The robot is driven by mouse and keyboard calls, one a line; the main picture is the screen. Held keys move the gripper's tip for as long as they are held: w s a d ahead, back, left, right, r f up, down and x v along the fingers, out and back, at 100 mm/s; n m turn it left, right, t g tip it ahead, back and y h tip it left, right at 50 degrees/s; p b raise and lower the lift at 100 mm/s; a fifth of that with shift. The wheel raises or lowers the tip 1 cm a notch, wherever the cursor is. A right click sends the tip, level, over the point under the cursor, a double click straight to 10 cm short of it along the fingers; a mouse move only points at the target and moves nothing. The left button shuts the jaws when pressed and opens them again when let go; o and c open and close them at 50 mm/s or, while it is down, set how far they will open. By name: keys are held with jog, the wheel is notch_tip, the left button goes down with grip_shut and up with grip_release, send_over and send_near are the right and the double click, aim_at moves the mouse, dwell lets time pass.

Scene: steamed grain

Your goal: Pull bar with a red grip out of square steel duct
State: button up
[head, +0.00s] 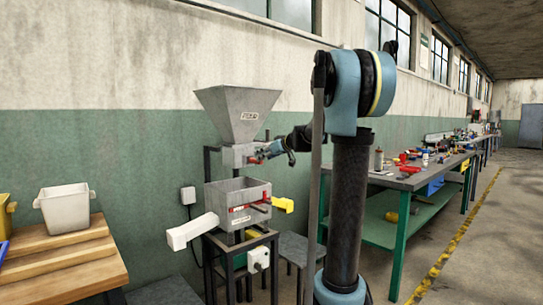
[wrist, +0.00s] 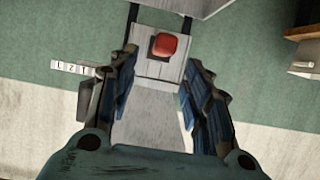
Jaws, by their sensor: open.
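The square steel duct (head: 234,156) sits under the grey funnel hopper (head: 240,107) in the head view. The red grip (head: 256,158) of the bar sticks out of the duct's front, small and partly hidden by my gripper (head: 270,151). In the wrist view the red grip (wrist: 164,46) shows end-on against the duct's grey face (wrist: 150,69). My gripper (wrist: 160,64) is open, with one finger on each side of the picture. The grip lies near the middle of the gap, at or just beyond the fingertips, and looks untouched. The bar inside the duct is hidden.
Below the duct is a steel box (head: 222,200) with red parts, a white chute (head: 192,231) and a yellow piece (head: 283,205). A wooden table (head: 70,262) with a white bin (head: 65,208) stands left. A cluttered green workbench (head: 400,184) stands right.

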aim_at(255, 160)
jog(key=x, duration=0.8)
jog(key=shift+w+a+f, duration=0.1)
jog(key=shift+w+a, duration=0.15)
jog(key=shift+a, duration=0.05)
grip_shut()
